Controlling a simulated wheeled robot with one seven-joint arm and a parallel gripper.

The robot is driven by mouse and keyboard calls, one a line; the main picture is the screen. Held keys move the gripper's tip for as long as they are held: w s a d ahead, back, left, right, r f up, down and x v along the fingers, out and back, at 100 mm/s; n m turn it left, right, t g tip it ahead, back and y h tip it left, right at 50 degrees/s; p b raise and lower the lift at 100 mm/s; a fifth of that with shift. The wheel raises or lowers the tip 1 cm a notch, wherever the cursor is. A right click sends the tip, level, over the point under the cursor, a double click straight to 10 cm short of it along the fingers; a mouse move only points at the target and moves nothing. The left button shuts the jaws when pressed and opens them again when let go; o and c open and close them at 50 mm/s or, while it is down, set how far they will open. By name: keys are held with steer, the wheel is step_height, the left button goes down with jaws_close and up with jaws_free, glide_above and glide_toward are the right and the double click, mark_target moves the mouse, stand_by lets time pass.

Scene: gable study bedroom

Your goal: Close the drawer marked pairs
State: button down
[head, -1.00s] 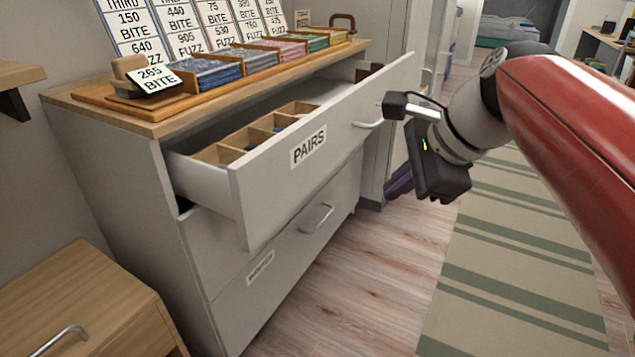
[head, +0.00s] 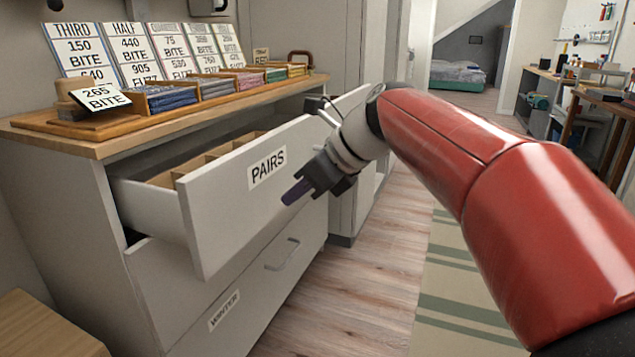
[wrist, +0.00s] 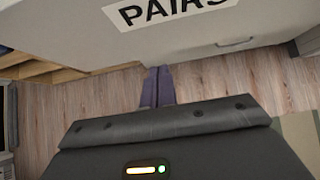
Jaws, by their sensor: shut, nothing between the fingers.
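The drawer marked PAIRS (head: 225,217) is the top drawer of a grey cabinet (head: 85,235) and stands pulled out. Wooden dividers show inside it. Its white label (head: 267,168) faces out. My gripper (head: 294,193) is in front of the drawer front, right of and below the label, with its purple fingers together and empty. In the wrist view the fingers (wrist: 157,85) point towards the drawer front (wrist: 75,32), with floor around them. A small handle (wrist: 235,42) shows right of the label there. I cannot tell whether the fingertips touch the front.
A drawer marked WINTER (head: 245,300) is below, seemingly shut, with a bar handle (head: 283,255). The cabinet top holds a wooden tray (head: 110,125) of cards and number signs. A wooden unit (head: 40,335) stands at lower left. Floor with a striped rug (head: 450,285) is clear on the right.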

mark_target(262, 199)
steer(key=shift+w+a, duration=0.25)
steer(key=shift+a, duration=0.35)
steer(key=shift+w+a, duration=0.3)
steer(key=shift+a, duration=0.3)
steer(key=shift+w+a, duration=0.25)
steer(key=shift+a, duration=0.35)
steer(key=shift+r, duration=0.1)
